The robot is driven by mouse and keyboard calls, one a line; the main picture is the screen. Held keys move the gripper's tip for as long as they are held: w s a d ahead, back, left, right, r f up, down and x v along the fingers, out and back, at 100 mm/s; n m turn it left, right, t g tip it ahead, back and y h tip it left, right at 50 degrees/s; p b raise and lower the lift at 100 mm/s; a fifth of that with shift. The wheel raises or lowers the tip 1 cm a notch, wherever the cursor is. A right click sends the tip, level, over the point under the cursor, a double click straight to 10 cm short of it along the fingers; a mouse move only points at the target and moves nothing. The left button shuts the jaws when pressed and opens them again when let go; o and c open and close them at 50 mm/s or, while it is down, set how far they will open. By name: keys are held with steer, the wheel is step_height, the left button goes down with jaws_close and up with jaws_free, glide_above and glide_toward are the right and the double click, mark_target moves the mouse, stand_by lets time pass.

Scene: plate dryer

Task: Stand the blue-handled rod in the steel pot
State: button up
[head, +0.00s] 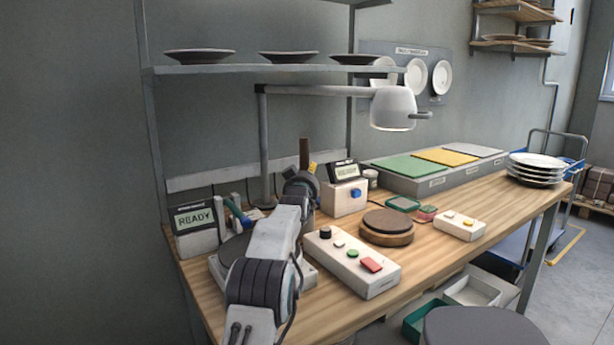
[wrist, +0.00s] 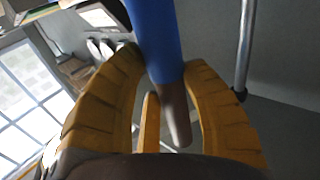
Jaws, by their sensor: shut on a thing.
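The blue-handled rod (wrist: 155,35) shows in the wrist view, its blue part running up out of the picture and a grey-brown end pointing down. My gripper (wrist: 163,72), with yellow fingers, is shut around it, one finger on each side. In the head view my gripper (head: 312,169) is mostly hidden behind my arm, above the back of the bench. A brown upright piece (head: 304,152) rises there; I cannot tell whether it is the rod's end. I cannot make out the steel pot clearly; my arm covers that part of the bench.
A lamp (head: 393,108) and a plate shelf (head: 280,69) hang above the bench. A READY display box (head: 196,230), a button box (head: 352,262), a round wooden stand (head: 387,227) and another display box (head: 345,196) surround my arm. A plate stack (head: 536,168) stands at the right end.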

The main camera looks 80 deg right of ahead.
steer(key=shift+f+b, duration=2.05)
steer(key=shift+f, duration=0.45)
steer(key=o, duration=1.2)
steer(key=shift+c, duration=0.2)
steer(key=shift+o, duration=0.5)
steer(key=shift+f, duration=0.1)
